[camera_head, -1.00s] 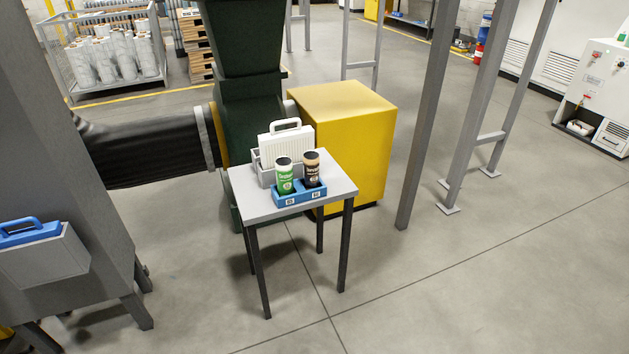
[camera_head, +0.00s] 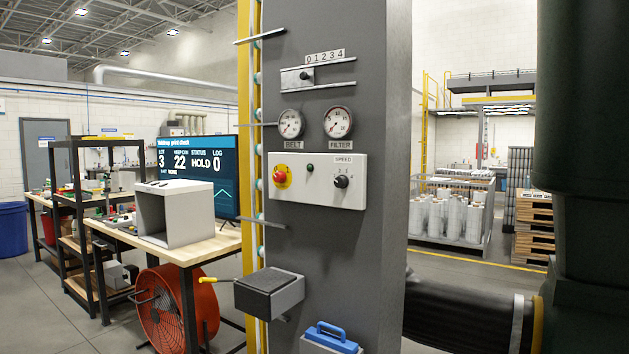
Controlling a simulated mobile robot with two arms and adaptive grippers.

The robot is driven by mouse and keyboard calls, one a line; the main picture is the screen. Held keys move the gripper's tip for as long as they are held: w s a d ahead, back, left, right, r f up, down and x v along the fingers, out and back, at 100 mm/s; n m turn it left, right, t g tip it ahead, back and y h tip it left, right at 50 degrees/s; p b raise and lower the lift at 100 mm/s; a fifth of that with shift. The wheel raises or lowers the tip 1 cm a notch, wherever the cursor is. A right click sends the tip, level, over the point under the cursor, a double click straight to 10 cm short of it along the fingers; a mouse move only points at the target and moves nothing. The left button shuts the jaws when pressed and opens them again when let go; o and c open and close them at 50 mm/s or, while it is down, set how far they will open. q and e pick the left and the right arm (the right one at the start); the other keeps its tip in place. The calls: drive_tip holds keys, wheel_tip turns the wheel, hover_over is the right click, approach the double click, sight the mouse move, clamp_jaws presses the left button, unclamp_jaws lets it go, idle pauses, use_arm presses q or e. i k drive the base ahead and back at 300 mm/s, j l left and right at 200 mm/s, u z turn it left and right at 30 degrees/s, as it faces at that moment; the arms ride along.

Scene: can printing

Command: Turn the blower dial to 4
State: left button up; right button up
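The likely blower dial is a black knob (camera_head: 341,181) under the "SPEED" label on a pale control panel (camera_head: 318,180). The panel is fixed to a tall grey cabinet (camera_head: 380,120). Small numbers ring the knob; its exact setting is too small to read. A red button on a yellow base (camera_head: 281,177) and a small dark green button (camera_head: 310,167) sit left of it. Above are two gauges, "BELT" (camera_head: 291,123) and "FILTER" (camera_head: 338,122), and a slider plate (camera_head: 298,78) under a scale marked 0 to 4. Neither of my grippers shows.
A box on a bracket (camera_head: 268,292) with a yellow-tipped handle juts out at the cabinet's lower left. A blue-handled item (camera_head: 331,337) sits below the panel. A workbench (camera_head: 190,245), red fan (camera_head: 165,310) and screen (camera_head: 198,165) stand left. A black duct (camera_head: 465,315) runs right.

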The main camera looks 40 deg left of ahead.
sight(341, 182)
drive_tip(key=u, duration=0.85)
